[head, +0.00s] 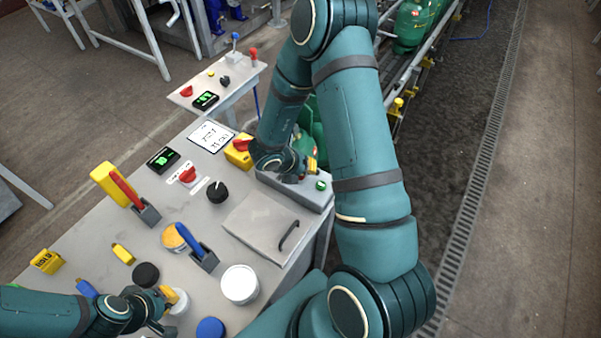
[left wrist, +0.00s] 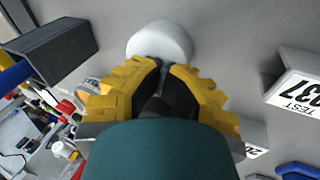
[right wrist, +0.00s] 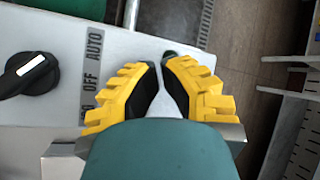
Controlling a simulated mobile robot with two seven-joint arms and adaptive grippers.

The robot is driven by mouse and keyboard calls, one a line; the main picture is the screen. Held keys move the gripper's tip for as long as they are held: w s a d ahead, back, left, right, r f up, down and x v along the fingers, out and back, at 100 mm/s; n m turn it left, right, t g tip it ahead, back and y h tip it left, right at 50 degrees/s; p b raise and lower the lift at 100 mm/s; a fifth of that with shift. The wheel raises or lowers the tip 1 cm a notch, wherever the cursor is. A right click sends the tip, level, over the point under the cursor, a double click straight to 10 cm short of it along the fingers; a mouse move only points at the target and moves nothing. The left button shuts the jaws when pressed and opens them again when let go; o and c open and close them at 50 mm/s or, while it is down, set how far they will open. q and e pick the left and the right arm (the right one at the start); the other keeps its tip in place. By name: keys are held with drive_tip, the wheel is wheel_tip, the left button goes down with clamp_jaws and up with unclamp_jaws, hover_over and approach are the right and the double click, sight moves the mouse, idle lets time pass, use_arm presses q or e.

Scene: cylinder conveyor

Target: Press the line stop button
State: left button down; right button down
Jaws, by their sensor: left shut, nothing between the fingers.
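A yellow box (head: 236,158) with a red mushroom button (head: 242,145) stands on the bench, partly behind my right arm. Another red button (head: 187,176) sits on a white plate to its left; I cannot read which is labelled line stop. My right gripper (head: 312,166) is over a grey control box (head: 300,190) with a green button (head: 320,185). In the right wrist view its fingertips (right wrist: 160,63) are together, close to a dark green button (right wrist: 170,55); contact is unclear. My left gripper (head: 172,296) is shut and empty beside a white round object (left wrist: 160,42).
A black knob (right wrist: 28,72) marked OFF and AUTO is on the grey box. A hatch with a handle (head: 258,222), a blue lever (head: 188,240), a red lever (head: 127,190) and a white jar (head: 240,284) crowd the bench. A second panel (head: 215,85) stands behind.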

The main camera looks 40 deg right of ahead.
use_arm(q)
drive_tip(key=shift+s+f, duration=0.1)
drive_tip(key=shift+d+r+p, duration=0.15)
drive_tip(key=shift+r+p, duration=0.4)
drive_tip(key=shift+p, duration=0.1)
use_arm(e)
drive_tip(key=shift+w+d+r, duration=0.15)
drive_tip(key=shift+r, duration=0.65)
